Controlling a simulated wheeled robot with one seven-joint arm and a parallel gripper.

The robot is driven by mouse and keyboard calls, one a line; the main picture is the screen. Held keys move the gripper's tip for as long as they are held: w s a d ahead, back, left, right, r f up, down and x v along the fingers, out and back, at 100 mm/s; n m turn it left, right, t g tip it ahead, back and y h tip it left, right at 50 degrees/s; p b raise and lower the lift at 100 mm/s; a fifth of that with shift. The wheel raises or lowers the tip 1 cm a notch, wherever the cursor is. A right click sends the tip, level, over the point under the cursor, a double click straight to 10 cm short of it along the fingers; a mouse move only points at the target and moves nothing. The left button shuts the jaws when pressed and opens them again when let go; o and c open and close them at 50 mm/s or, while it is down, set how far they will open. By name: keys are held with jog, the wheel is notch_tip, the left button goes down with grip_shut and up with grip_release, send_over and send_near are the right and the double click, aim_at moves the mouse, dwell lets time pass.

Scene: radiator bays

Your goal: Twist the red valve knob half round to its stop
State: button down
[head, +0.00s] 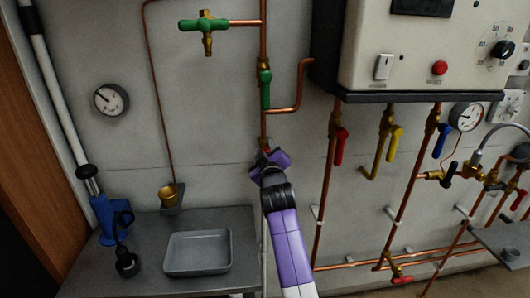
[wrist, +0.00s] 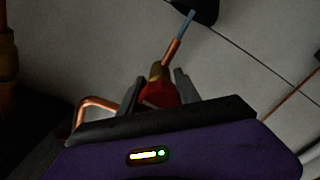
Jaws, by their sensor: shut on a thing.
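The red valve knob (wrist: 160,95) shows in the wrist view between my two grey fingers, on a brass fitting (wrist: 157,73) with a copper pipe beyond it. My gripper (wrist: 158,90) is shut on the knob, one finger on each side. In the head view my gripper (head: 268,157) is at the lower end of the vertical copper pipe, below the green lever valve (head: 265,88). There it hides the knob. How far the knob is turned cannot be told.
A boiler (head: 420,45) hangs at upper right, with red (head: 340,147), yellow (head: 394,143) and blue (head: 441,140) levers on pipes below. A bench at lower left bears a grey tray (head: 198,273) and a blue pump (head: 107,217). A gauge (head: 110,99) is on the wall.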

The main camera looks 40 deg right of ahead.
jog(key=m+b, duration=0.3)
jog(key=m, duration=0.1)
jog(key=shift+f+b, duration=0.2)
jog(key=shift+b, duration=0.2)
jog(key=m+b, duration=0.3)
jog(key=m, duration=0.1)
jog(key=shift+m, duration=0.4)
jog(key=m+b, duration=0.3)
jog(key=m, duration=0.1)
jog(key=shift+r, duration=0.1)
jog(key=shift+m+b, duration=1.1)
jog(key=shift+m, duration=0.9)
jog(key=shift+r, duration=0.1)
jog(key=c, duration=0.9)
grip_release()
jog(key=shift+o, duration=0.2)
